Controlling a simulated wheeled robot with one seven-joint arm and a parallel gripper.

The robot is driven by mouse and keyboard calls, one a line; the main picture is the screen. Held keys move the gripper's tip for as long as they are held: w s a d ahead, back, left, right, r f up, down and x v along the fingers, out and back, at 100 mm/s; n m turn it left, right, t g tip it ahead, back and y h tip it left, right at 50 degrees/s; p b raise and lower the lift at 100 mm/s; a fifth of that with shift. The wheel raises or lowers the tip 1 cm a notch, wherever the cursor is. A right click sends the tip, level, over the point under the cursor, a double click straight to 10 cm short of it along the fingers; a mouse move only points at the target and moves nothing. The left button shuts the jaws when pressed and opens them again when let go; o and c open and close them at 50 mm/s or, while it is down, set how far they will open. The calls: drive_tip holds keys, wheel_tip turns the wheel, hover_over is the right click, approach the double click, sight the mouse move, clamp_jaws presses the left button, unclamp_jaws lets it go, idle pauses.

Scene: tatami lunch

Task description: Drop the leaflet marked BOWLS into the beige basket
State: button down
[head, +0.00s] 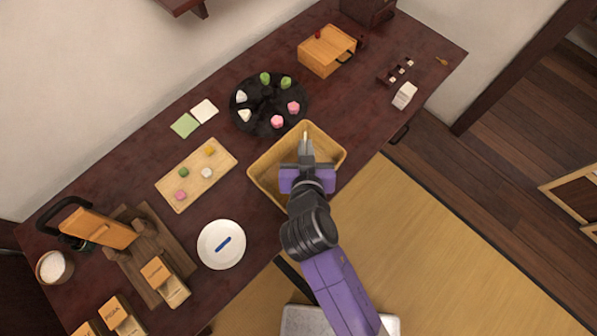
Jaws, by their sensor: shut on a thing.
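The beige basket (265,172) stands at the table's front edge, in the middle of the head view. My gripper (305,146) is over the basket, with its fingers pointing to the back. It is shut on a thin pale thing, seen edge-on as a narrow sliver, which looks like a leaflet; no marking on it can be read. My wrist and gripper hide part of the basket's inside. Other orange-and-white leaflets (157,270) stand at the lower left, one row near a wooden rack (137,268); their print is too small to read surely.
Behind the basket is a round dark tray (243,122) with several sweets. To its left are a wooden board (222,152) with small sweets and a white plate (213,258) with a blue item. A wooden box (325,52) stands at the back right.

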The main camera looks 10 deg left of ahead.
wheel_tip(320, 180, down, 3)
drive_tip(key=shift+a+r+b, duration=0.1)
drive_tip(key=shift+r+b, duration=0.05)
drive_tip(key=shift+b, duration=0.55)
drive_tip(key=c, duration=1.5)
unclamp_jaws()
drive_tip(key=shift+s, duration=0.1)
drive_tip(key=b+v, duration=0.1)
drive_tip(key=v, duration=0.6)
drive_tip(key=shift+s+r, duration=0.15)
drive_tip(key=shift+s, duration=0.15)
